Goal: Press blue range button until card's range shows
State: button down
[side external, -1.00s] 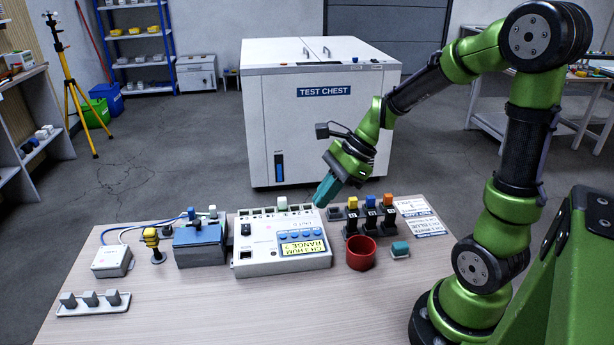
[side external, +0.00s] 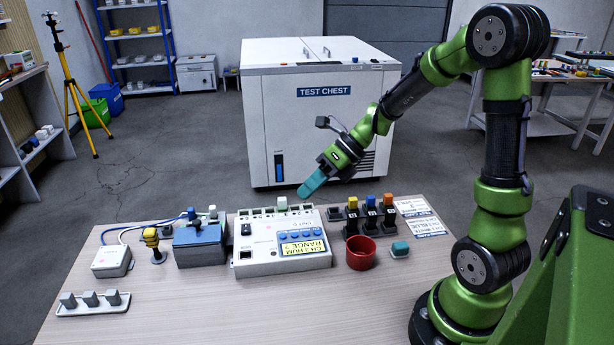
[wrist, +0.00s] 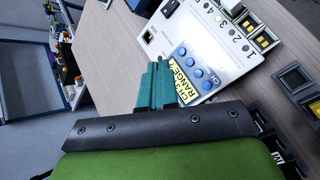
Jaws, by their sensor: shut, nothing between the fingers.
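The white control unit (side external: 262,262) sits in the middle of the table. It has a row of several blue buttons (side external: 302,236) above a yellow display (side external: 303,248), which reads "CH 3 HUM RANGE ?". The blue buttons (wrist: 195,71) and the yellow display (wrist: 180,86) also show in the wrist view. My gripper (side external: 304,194) is shut and empty, with teal fingers, in the air above the back edge of the unit. It is apart from the buttons. White cards (side external: 420,217) with print, partly too small to read, lie at the table's back right.
A blue box (side external: 199,246) with wires is on the left.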

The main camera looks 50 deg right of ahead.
jog(key=shift+f, duration=4.15)
jog(key=shift+f, duration=0.4)
jog(key=shift+f, duration=0.35)
jog(key=shift+r, duration=0.8)
jog(key=shift+r, duration=2.5)
